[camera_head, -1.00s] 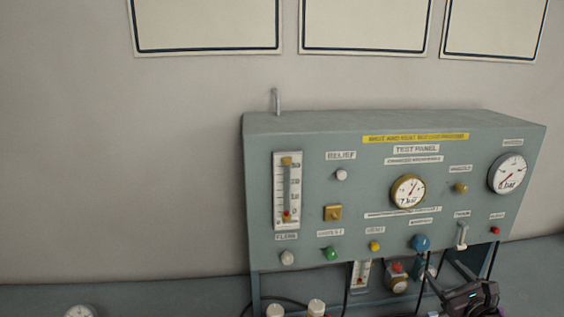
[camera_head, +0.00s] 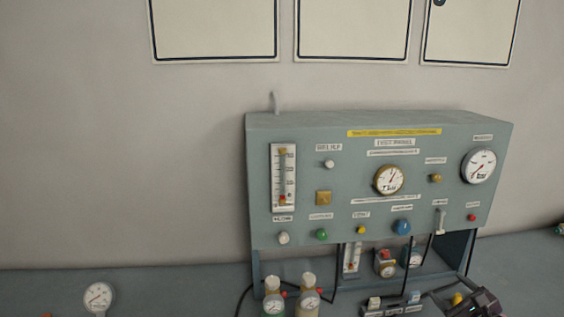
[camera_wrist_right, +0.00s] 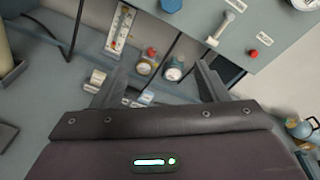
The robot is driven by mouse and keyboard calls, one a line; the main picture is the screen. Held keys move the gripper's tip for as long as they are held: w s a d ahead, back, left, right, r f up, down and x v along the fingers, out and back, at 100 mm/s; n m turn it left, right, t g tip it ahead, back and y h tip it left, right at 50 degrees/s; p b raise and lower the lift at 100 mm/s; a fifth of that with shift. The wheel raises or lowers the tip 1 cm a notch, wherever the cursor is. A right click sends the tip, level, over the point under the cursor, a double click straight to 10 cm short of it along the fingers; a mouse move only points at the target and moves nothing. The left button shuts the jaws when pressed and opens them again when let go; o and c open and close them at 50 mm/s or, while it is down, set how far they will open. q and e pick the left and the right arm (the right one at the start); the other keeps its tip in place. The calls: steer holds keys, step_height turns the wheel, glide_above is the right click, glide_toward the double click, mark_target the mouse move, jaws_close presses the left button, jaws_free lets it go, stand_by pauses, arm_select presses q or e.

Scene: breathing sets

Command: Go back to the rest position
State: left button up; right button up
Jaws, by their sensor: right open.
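My right gripper shows at the lower right of the head view (camera_head: 476,304), in front of the test panel's right end. In the right wrist view its two fingers (camera_wrist_right: 160,84) are spread apart with nothing between them. The grey-green test panel (camera_head: 300,228) stands on the bench against the wall, with gauges, knobs and a flow tube on its front. In the right wrist view the panel's lower front (camera_wrist_right: 263,25) and the small fittings under it lie beyond the fingertips. My left gripper does not show in either view.
A loose gauge (camera_head: 98,297) stands on the bench at the left. Black hoses hang below the panel. The bench's left part is mostly clear.

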steer(key=s+a+f+n+g, duration=0.3)
steer(key=s+a+n+g, duration=0.3)
steer(key=s+a+n, duration=0.8)
steer(key=s+a+f+n+g, duration=0.4)
steer(key=s+a+n+g, duration=0.3)
steer(key=s+a+n, duration=0.65)
steer(key=s+d+f+n+b, duration=0.1)
steer(key=f+b, duration=0.2)
steer(key=f, duration=1)
steer(key=s+d+f+n+g+b, duration=0.1)
steer(key=s+f+b, duration=0.1)
steer(key=f, duration=1.1)
steer(key=s+d+f+n+b, duration=0.1)
steer(key=f+n+b, duration=0.15)
steer(key=f, duration=1.05)
arm_select(q)
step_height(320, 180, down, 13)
steer(key=b, duration=0.5)
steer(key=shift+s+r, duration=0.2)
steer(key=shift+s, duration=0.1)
arm_select(e)
steer(key=s+d+f+g, duration=0.1)
steer(key=s+d+f, duration=0.2)
steer(key=s+f, duration=1.6)
step_height(320, 180, down, 3)
steer(key=shift+s+r+m+h, duration=0.1)
steer(key=shift+s+m+h, duration=0.05)
steer(key=shift+m+h, duration=0.25)
steer(key=shift+d, duration=0.1)
